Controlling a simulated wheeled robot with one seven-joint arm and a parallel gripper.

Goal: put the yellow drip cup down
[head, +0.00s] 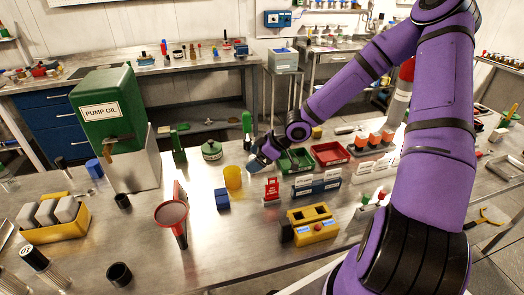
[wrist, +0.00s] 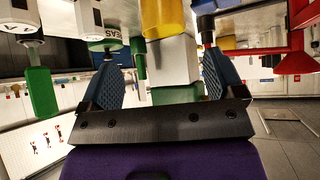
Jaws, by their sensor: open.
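The yellow drip cup (head: 232,178) stands upright on the metal bench in the head view, just left of my gripper (head: 257,163). It also shows at the top middle of the wrist view (wrist: 164,18), which looks upside down. There my gripper (wrist: 162,68) is open, its two blue ridged fingers apart with nothing held between them. The cup lies beyond the fingertips, in line with the gap, and seems clear of both fingers.
A blue block (head: 222,199) stands just in front of the cup. A red funnel (head: 172,214), a green pump oil tank (head: 110,108) and a green round can (head: 212,150) stand nearby. Green (head: 296,169) and red (head: 330,162) trays lie to the right. Bare bench shows left of the cup.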

